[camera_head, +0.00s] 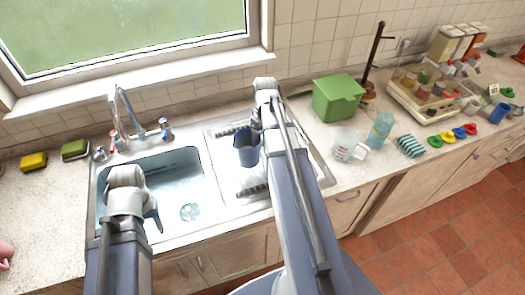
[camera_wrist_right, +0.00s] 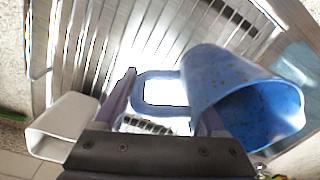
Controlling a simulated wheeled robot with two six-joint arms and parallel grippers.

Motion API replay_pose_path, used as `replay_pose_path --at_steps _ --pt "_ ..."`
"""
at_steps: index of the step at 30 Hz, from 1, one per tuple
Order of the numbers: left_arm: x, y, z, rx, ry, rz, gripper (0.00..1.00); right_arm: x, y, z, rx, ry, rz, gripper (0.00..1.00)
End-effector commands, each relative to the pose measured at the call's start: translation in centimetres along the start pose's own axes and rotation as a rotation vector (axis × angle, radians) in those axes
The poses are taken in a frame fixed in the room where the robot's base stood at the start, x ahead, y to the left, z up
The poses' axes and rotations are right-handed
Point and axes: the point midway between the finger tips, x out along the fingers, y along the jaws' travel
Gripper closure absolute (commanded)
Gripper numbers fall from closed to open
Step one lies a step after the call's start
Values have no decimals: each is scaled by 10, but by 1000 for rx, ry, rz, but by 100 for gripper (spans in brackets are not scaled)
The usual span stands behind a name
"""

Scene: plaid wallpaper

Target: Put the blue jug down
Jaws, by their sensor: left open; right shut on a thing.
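The blue jug (camera_head: 246,153) is over the drainboard beside the sink in the head view, dark blue there. In the right wrist view the jug (camera_wrist_right: 225,85) is tilted in the picture, its open mouth toward the lower right. My right gripper (camera_head: 257,124) is shut on the jug at its handle; its fingers also show in the wrist view (camera_wrist_right: 163,105). I cannot tell whether the jug's base touches the drainboard. My left gripper (camera_head: 152,217) is open and empty over the sink, largely hidden by its own wrist.
The sink basin (camera_head: 177,172) lies left of the ridged drainboard (camera_head: 226,194). The tap (camera_head: 128,120) stands behind it. The left counter front (camera_head: 45,215) is mostly bare.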

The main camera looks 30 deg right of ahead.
Motion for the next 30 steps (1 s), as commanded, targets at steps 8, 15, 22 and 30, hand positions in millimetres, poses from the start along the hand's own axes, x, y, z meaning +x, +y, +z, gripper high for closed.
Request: replay_pose_path --at_steps 8,15,22,30 --pt "21 2 -1 -1 0 0 53 21 1 0 0 0 -1 100" --pt "38 4 -2 -2 0 0 53 38 2 0 0 0 -1 100" --pt "36 3 -2 -2 0 0 53 36 1 0 0 0 -1 100" --pt "39 4 -2 -2 0 0 53 39 2 0 0 0 0 13"
